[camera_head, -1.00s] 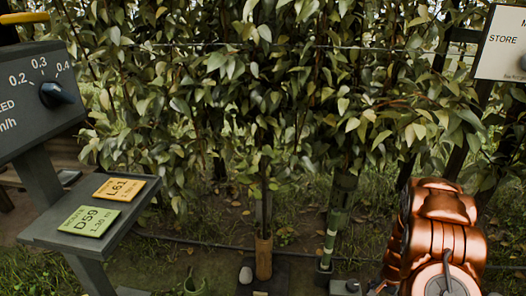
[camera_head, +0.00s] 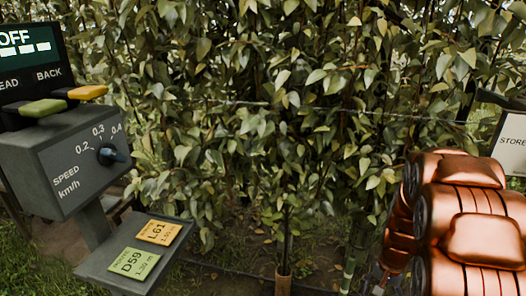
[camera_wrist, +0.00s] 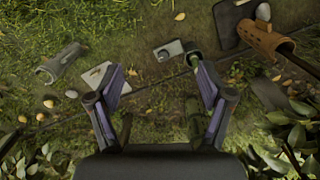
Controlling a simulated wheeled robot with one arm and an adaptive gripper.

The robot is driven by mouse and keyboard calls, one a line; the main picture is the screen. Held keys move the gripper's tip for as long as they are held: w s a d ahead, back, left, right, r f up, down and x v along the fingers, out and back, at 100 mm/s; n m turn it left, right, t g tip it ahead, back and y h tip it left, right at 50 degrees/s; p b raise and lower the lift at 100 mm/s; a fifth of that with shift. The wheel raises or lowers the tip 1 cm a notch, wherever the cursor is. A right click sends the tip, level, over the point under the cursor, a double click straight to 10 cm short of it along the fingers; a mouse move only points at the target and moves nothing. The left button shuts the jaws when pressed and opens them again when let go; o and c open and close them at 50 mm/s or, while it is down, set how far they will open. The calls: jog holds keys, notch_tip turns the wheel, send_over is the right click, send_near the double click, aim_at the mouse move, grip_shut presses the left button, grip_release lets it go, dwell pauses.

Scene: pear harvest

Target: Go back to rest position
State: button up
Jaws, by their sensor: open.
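My gripper (camera_wrist: 159,80) is open and empty in the wrist view, its two fingers spread wide above the ground. My copper-coloured arm (camera_head: 470,225) shows at the lower right of the head view, in front of the foliage. No pear is visible in the gripper.
A dense leafy tree row (camera_head: 290,120) fills the head view. A control box (camera_head: 75,165) with a speed knob stands left, above a tray (camera_head: 112,273) with two cards. A STORE sign (camera_head: 514,145) is at right. An orange-brown tube (camera_wrist: 265,40) shows in the wrist view.

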jog(key=s+a+r+n+p, duration=0.1)
jog(key=s+a+r+p, duration=0.3)
jog(key=r, duration=0.5)
jog(key=s+a+r+n+p, duration=0.2)
jog(key=a+r+p, duration=0.3)
jog(key=r, duration=0.5)
jog(key=s+a+r+n+p, duration=0.1)
jog(key=s+a+r+p, duration=0.3)
jog(key=r, duration=0.5)
jog(key=s+a+r+n+p, duration=0.2)
jog(key=s+r+p, duration=0.4)
jog(key=r, duration=0.3)
jog(key=s+a+r+n+g+p, duration=0.1)
jog(key=s+a+r+n+p, duration=0.1)
jog(key=s+r+p, duration=0.5)
jog(key=shift+s+a+r+n+p, duration=0.3)
jog(key=shift+a+r+p, duration=0.15)
jog(key=shift+a+r, duration=0.55)
jog(key=shift+d+r, duration=0.1)
jog(key=shift+d, duration=0.05)
